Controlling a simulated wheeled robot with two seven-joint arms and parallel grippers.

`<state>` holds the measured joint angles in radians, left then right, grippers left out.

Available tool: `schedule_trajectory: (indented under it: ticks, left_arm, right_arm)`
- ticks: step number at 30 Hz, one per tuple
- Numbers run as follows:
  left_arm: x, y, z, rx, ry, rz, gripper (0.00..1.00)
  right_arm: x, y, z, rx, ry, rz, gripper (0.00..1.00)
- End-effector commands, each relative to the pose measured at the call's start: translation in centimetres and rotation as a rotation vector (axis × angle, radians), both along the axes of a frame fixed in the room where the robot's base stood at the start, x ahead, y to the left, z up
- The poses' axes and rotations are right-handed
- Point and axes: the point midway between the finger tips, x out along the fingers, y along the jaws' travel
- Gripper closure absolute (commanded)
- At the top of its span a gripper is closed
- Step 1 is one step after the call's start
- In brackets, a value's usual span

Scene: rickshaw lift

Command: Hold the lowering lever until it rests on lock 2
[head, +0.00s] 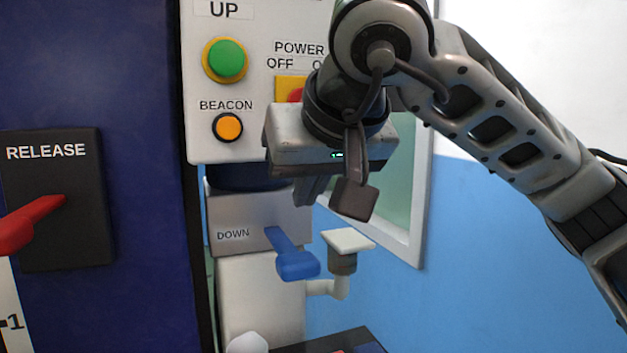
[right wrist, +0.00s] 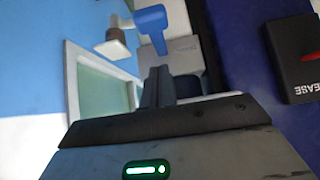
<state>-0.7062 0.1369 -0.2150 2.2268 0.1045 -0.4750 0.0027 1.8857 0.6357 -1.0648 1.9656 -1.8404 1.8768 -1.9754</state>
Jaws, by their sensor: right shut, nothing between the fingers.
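The blue lowering lever (head: 296,262) sticks out of a grey box marked DOWN (head: 233,235), below the control panel, and slopes down to the right. It also shows at the top of the right wrist view (right wrist: 151,20). My right gripper (head: 333,197) is shut and empty, above and a little to the right of the lever, apart from it. Its shut fingers (right wrist: 158,88) point toward the lever in the right wrist view. My left gripper is not in view.
A red RELEASE lever (head: 33,222) sits on a black plate on the dark blue column at left. The panel holds a green UP button (head: 226,59) and an orange BEACON button (head: 228,127). A pale square-topped fitting (head: 347,241) stands just right of the blue lever.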

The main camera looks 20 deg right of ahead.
Motion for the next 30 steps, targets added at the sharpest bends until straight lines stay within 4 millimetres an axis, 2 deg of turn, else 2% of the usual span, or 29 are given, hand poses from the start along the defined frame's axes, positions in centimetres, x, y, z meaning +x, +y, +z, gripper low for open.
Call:
schedule_trajectory:
  ticks: [1, 7, 12, 15, 30]
  left_arm:
    - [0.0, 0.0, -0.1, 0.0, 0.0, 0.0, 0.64]
    - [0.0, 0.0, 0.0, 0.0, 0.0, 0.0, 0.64]
    - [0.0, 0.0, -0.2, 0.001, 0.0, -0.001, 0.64]
    - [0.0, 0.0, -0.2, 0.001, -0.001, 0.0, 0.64]
    - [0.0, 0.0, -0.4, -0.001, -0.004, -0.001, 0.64]
  right_arm:
    - [0.8, 0.0, -1.0, 0.0, 0.006, -0.001, 1.0]
    - [3.8, 0.1, -3.9, -0.001, 0.004, -0.001, 1.0]
    - [3.8, 0.1, -6.5, 0.0, 0.002, 0.001, 1.0]
    - [3.8, 0.1, -7.3, 0.0, 0.001, 0.001, 1.0]
    - [3.8, 0.3, -8.1, 0.001, -0.004, 0.005, 1.0]
